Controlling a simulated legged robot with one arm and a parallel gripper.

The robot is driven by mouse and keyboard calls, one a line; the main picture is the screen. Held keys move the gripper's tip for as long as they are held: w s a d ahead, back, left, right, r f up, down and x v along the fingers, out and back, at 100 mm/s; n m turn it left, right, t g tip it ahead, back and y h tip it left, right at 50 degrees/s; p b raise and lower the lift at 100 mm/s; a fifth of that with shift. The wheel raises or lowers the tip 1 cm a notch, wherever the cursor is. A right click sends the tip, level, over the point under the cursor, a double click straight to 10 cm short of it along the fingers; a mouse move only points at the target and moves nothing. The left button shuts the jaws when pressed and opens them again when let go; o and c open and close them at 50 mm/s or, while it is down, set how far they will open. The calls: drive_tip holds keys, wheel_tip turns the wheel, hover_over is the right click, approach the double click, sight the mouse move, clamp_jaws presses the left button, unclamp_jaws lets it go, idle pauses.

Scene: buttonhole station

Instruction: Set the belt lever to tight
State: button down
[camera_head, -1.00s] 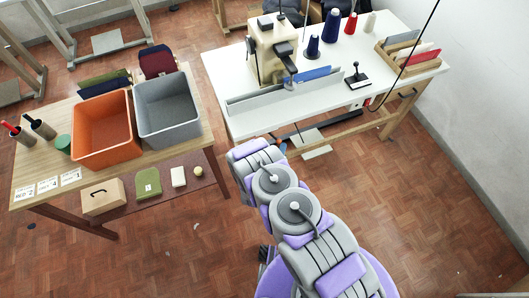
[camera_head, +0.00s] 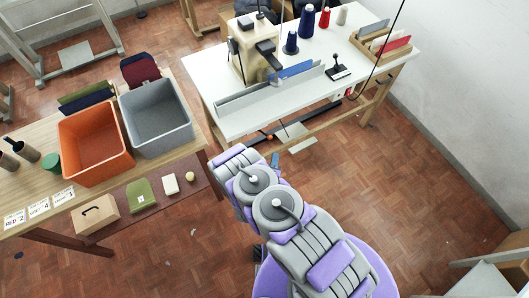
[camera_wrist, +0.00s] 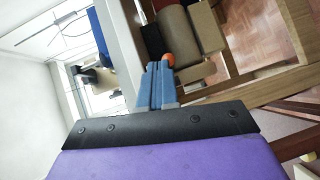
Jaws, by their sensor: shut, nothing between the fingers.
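My gripper (camera_wrist: 156,86) shows in the wrist view with its two blue fingers together and empty. An orange knob (camera_wrist: 168,59) lies just beyond the fingertips; I cannot tell whether they touch it. In the head view the orange knob (camera_head: 269,137) sits at the end of a dark bar under the front edge of the sewing table. My gripper's blue fingertips (camera_head: 275,159) show below it. This knob may belong to the belt lever; its setting is not readable. A black lever on a black base (camera_head: 338,67) stands on the table top.
The white sewing table (camera_head: 226,127) carries a sewing machine (camera_head: 250,55), thread cones (camera_head: 291,42) and a file rack (camera_head: 384,43). Left is a wooden table with an orange bin (camera_head: 95,145) and a grey bin (camera_head: 156,118). The floor at right is mostly clear.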

drive_tip(key=s+d, duration=0.3)
drive_tip(key=s, duration=0.2)
drive_tip(key=w+a+r+m+g+y, duration=0.1)
drive_tip(key=w+a+r+m+g, duration=0.7)
drive_tip(key=a+r+m, duration=0.15)
drive_tip(key=s+d+r+m+g+y, duration=0.1)
drive_tip(key=s+r+m+g+y, duration=0.2)
drive_tip(key=r, duration=1.1)
drive_tip(key=s+d+r+g, duration=0.3)
drive_tip(key=s+d+r, duration=0.1)
drive_tip(key=s+r, duration=0.8)
drive_tip(key=s+d+r+g, duration=0.1)
drive_tip(key=s+d+r, duration=0.3)
drive_tip(key=s, duration=0.3)
drive_tip(key=s+d+r+m+g+h, duration=0.1)
drive_tip(key=s+d+r, duration=0.3)
drive_tip(key=s, duration=0.3)
drive_tip(key=s+d+r+m+g, duration=0.1)
drive_tip(key=s+d+r, duration=0.3)
drive_tip(key=s, duration=0.4)
drive_tip(key=shift+d+g+p, duration=0.4)
drive_tip(key=shift+d+g, duration=0.1)
drive_tip(key=shift+d, duration=0.05)
